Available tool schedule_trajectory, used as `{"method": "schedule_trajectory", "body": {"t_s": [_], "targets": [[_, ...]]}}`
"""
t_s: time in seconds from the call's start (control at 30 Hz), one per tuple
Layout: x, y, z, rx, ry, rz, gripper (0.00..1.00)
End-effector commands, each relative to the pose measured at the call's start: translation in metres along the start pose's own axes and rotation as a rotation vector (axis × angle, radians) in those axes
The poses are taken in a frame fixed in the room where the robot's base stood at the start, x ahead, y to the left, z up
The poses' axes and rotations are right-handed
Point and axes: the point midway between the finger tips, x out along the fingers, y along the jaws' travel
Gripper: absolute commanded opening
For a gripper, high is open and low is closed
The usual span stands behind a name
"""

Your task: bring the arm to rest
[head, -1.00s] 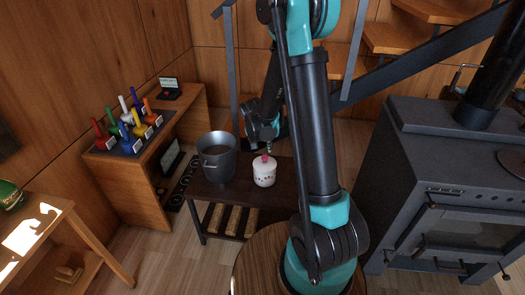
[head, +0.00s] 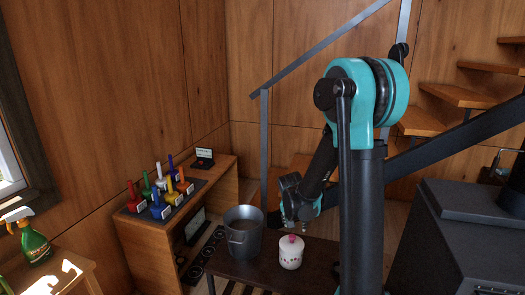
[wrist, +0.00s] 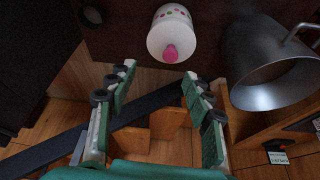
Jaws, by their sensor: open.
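My gripper (head: 297,218) is at the end of my teal and black arm, above the dark low table (head: 318,276). In the wrist view my gripper (wrist: 152,92) has its two fingers wide apart with nothing between them.
A grey metal pot (head: 243,235) stands on the table left of the jar. A wooden desk (head: 150,235) with several coloured-handled items lies further left. A dark stove (head: 460,245) is at the right, stairs (head: 455,95) behind. A green spray bottle (head: 34,243) is at far left.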

Motion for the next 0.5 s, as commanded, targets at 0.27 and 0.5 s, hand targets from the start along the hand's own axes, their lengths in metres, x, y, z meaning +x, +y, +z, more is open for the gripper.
{"method": "schedule_trajectory", "body": {"t_s": [0.27,0.5], "targets": [[-0.055,0.060,0.046,-0.136,-0.020,-0.054,0.51],[-0.086,0.102,0.098,-0.255,-0.022,-0.105,0.51]]}}
